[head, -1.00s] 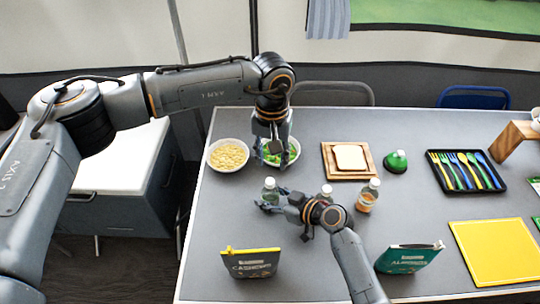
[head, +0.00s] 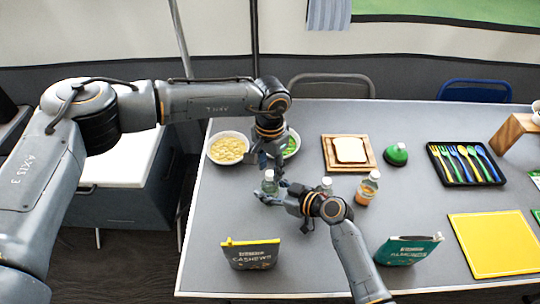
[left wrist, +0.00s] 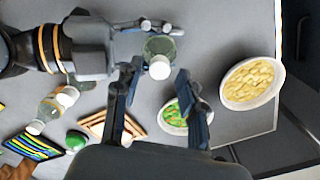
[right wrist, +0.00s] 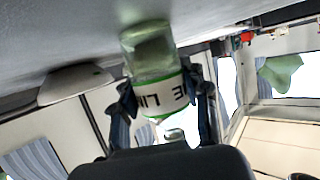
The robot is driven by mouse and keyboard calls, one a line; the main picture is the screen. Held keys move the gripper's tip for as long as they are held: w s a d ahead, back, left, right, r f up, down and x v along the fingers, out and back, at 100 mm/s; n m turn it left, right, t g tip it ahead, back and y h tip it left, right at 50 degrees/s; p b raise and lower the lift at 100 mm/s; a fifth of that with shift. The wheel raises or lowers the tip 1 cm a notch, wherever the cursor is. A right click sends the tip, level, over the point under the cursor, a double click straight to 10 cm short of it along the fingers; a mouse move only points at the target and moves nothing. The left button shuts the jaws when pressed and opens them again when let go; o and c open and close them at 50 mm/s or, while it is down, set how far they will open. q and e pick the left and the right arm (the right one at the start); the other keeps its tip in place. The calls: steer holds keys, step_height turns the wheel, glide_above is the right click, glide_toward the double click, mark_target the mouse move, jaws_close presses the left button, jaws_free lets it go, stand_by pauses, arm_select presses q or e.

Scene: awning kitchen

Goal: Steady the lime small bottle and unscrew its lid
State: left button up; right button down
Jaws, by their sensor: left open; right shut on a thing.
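The lime small bottle (head: 269,189) is clear with a pale green tint and a white lid. It stands near the table's left side, and its label reading "LIM" shows in the right wrist view (right wrist: 153,88). My right gripper (head: 274,194) is shut on the bottle's body from the side. My left gripper (head: 266,164) is open above and just behind the bottle, pointing down. In the left wrist view, the white lid (left wrist: 160,67) lies between the open fingers, apart from them. Whether the bottle's base touches the table is unclear.
Two other bottles, one clear (head: 326,185) and one orange-filled (head: 367,188), stand right of my right gripper. A pasta bowl (head: 228,148) and a bowl of greens (head: 291,143) are behind. A cashews pouch (head: 250,254) and a teal pouch (head: 407,250) stand in front.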

arm_select(q)
steer(key=shift+f, duration=0.6)
